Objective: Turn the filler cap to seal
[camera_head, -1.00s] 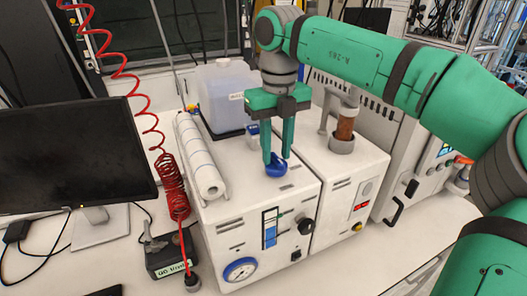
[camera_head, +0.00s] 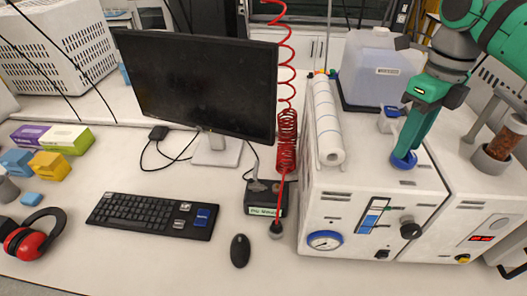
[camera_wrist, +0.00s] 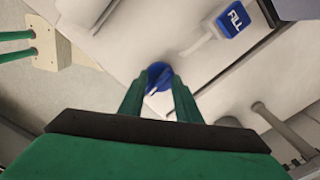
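The blue filler cap (camera_head: 404,160) sits on top of the white reactor housing (camera_head: 345,190). In the wrist view the cap (camera_wrist: 160,77) is round with a pale pointer mark, partly hidden by my fingers. My gripper (camera_head: 406,150) points down at it from above, the fingers nearly overlapping in the head view. In the wrist view my gripper (camera_wrist: 159,85) has one finger on each side of the cap, seemingly touching it. A blue FILL label (camera_wrist: 235,18) stands near the cap.
A brown-filled glass column (camera_head: 503,140) is to the right. A red coiled hose (camera_head: 287,140), monitor (camera_head: 195,80) and keyboard (camera_head: 152,214) are further left.

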